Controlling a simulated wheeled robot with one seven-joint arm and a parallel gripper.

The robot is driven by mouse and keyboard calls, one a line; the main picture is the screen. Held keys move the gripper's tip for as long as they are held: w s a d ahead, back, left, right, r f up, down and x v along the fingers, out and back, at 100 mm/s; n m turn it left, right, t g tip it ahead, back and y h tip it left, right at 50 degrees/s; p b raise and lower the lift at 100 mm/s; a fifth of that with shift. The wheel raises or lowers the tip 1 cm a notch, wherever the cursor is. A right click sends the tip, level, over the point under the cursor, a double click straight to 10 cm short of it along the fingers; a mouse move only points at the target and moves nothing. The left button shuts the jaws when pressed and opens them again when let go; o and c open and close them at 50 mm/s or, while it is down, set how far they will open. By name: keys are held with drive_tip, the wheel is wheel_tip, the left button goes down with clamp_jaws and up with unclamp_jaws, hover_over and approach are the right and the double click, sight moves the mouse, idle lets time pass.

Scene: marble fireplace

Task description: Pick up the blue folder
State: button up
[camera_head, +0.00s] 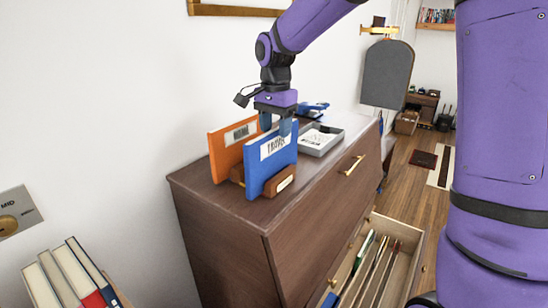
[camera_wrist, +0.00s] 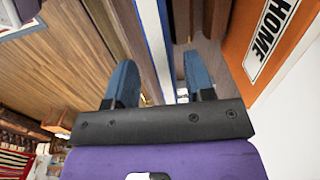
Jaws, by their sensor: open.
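The blue folder (camera_head: 268,165) stands upright in a wooden holder (camera_head: 281,184) on the dark wood cabinet, with a white label on its face. My gripper (camera_head: 277,124) points down at its top edge. In the wrist view, the blue folder (camera_wrist: 157,45) shows edge-on as a white and blue strip, lying between the two blue fingers of my gripper (camera_wrist: 160,75). The fingers are open, with a gap visible on each side of the strip. I cannot tell whether either finger touches it.
An orange folder (camera_head: 227,151) labelled HOME stands just left of the blue one. A grey tray (camera_head: 322,141) lies behind, with a blue object (camera_head: 313,109) farther back. An open drawer (camera_head: 400,232) with files juts out at the cabinet's front. A wall closes the left side.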

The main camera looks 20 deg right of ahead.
sight(274, 143)
drive_tip(key=f, duration=0.5)
drive_tip(key=shift+a, duration=0.2)
drive_tip(key=shift+r, duration=0.1)
drive_tip(key=shift+c, duration=0.2)
clamp_jaws()
